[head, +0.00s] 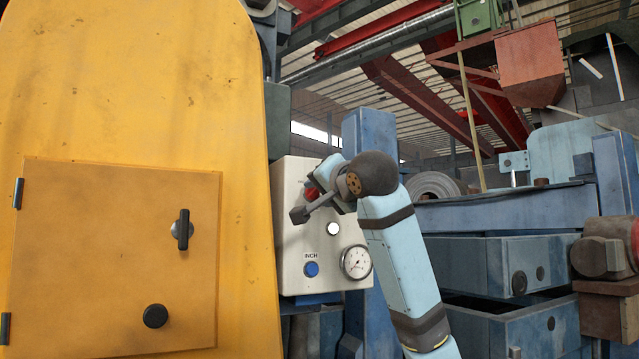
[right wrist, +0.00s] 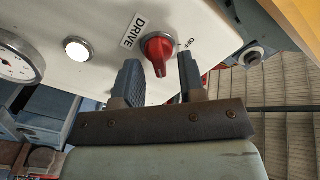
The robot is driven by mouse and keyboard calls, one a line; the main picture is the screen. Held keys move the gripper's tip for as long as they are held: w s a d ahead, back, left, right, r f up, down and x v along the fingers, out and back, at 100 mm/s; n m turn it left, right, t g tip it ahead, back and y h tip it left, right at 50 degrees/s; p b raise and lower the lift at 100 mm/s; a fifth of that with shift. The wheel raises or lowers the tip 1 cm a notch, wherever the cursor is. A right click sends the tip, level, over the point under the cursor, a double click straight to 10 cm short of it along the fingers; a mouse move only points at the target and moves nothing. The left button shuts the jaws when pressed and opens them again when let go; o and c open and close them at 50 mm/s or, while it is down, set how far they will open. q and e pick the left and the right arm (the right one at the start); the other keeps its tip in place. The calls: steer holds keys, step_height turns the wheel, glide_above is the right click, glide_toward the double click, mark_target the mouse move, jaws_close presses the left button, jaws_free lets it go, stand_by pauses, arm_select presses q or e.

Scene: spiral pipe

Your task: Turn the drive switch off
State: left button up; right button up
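The drive switch is a red rotary knob (right wrist: 158,50) on a pale control panel, with the label DRIVE on one side and the word OFF on the other in the right wrist view. In the head view the red knob (head: 312,193) is partly hidden behind my right gripper (head: 306,200). My right gripper (right wrist: 160,65) is open, with its two dark fingers on either side of the knob and visible gaps between them and it. I cannot tell how deep the fingers reach around it. My left gripper is not in view.
The control panel (head: 291,240) also carries a white button (head: 333,229), a blue INCH button (head: 312,269) and a dial gauge (head: 356,262). A large yellow housing (head: 130,100) stands close on the left. Blue machinery (head: 510,215) fills the right.

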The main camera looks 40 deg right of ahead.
steer(key=shift+w+d, duration=0.15)
steer(key=shift+w, duration=0.4)
